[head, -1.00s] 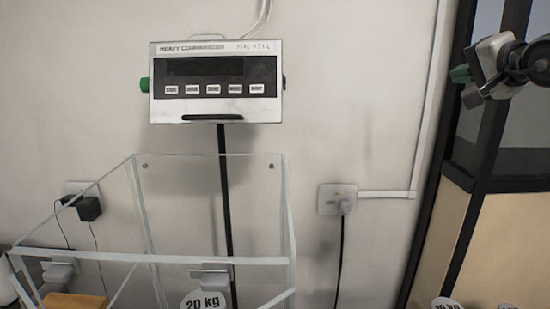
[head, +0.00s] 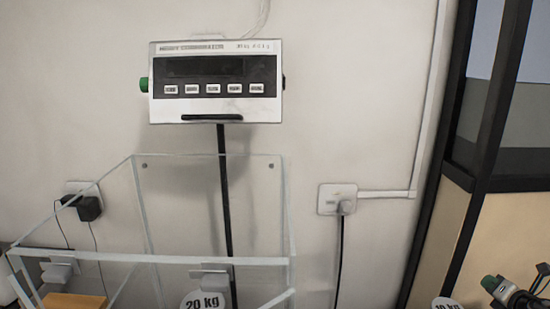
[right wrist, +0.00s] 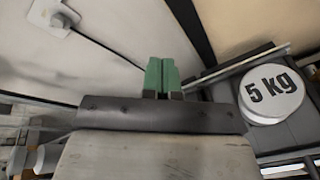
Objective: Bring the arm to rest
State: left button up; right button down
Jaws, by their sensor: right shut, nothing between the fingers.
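My left gripper is not in the head view.
A weighing display (head: 217,82) on a black post stands behind a clear-walled box (head: 290,215). A 20 kg weight (head: 204,301) and an orange block (head: 75,301) show inside. A 5 kg weight (right wrist: 272,92) lies right of my right fingers.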

jog(key=s+d+f+m+g+h, duration=0.2)
jog(key=s+d+f+m+h, duration=0.1)
jog(key=s+d+f+m, duration=0.45)
jog(key=s+d+f+m+g+h, duration=0.3)
jog(key=s+d+f+m, duration=0.15)
jog(key=s+f, duration=0.55)
jog(key=s+d+f+m+g+h, duration=0.1)
jog(key=s+d+f+m+g, duration=0.15)
jog(key=s, duration=0.75)
jog(key=s+d+f+m+g+h, duration=0.1)
jog(key=s+d+f+m+g, duration=0.2)
jog(key=s, duration=0.8)
jog(key=s+d+f+m+g+h, duration=0.15)
jog(key=s+d+m, duration=0.35)
jog(key=s, duration=0.5)
jog(key=s+a+f+m+g+y, duration=0.1)
jog(key=s+a+f+y, duration=0.1)
jog(key=a+f, duration=0.85)
jog(key=s+a+f+y, duration=0.25)
jog(key=a+f, duration=0.45)
jog(key=a, duration=0.7)
jog(key=s+a+f+m+y, duration=0.1)
jog(key=a+f+y, duration=0.1)
jog(key=a, duration=1.4)
jog(key=s+a+f+m+y, duration=0.1)
jog(key=a+f+y, duration=0.2)
jog(key=a, duration=1.2)
notch_tip(320, 180, down, 2)
jog(key=shift+a+g, duration=0.3)
jog(key=shift+a, duration=0.1)
